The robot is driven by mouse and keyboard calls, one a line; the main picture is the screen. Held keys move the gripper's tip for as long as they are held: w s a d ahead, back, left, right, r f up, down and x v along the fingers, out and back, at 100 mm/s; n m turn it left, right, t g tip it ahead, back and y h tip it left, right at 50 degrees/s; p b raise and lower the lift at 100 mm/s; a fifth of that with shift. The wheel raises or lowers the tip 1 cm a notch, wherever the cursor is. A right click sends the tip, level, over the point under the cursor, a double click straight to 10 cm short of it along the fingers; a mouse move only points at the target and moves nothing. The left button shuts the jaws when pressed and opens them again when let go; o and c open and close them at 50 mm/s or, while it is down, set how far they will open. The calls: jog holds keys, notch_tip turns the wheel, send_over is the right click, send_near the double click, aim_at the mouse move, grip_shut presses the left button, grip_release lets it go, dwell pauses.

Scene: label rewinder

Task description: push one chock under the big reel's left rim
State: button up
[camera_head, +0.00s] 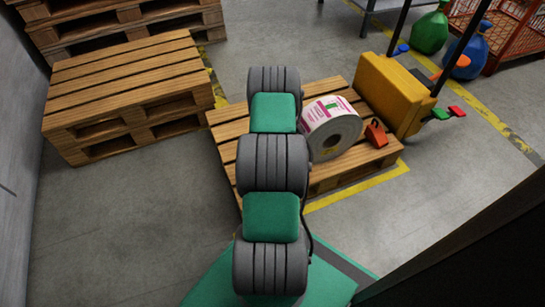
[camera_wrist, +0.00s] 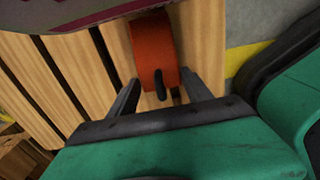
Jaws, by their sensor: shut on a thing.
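The big reel (camera_head: 332,127), white with pink and green print, lies on its side on a wooden pallet (camera_head: 228,118). In the wrist view its dark rim (camera_wrist: 85,18) crosses the top. An orange chock (camera_wrist: 150,45) stands on the slats just short of that rim and meets its edge in the picture; I cannot tell whether they touch. My gripper (camera_wrist: 160,92) is shut on this chock's near end, a finger at each side. In the head view my arm hides this chock and my gripper. Another orange chock (camera_head: 376,134) stands at the reel's right side.
A yellow pallet truck (camera_head: 390,92) stands at the right end of the pallet. Stacked pallets (camera_head: 125,85) stand at the left. Green and blue sacks (camera_head: 430,32) and a red wire crate (camera_head: 505,30) are at the back right.

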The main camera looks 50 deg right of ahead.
jog(key=shift+d, duration=0.1)
jog(key=o, duration=1.4)
jog(key=shift+o, duration=0.2)
notch_tip(320, 180, up, 8)
jog(key=p, duration=0.3)
jog(key=shift+f, duration=0.1)
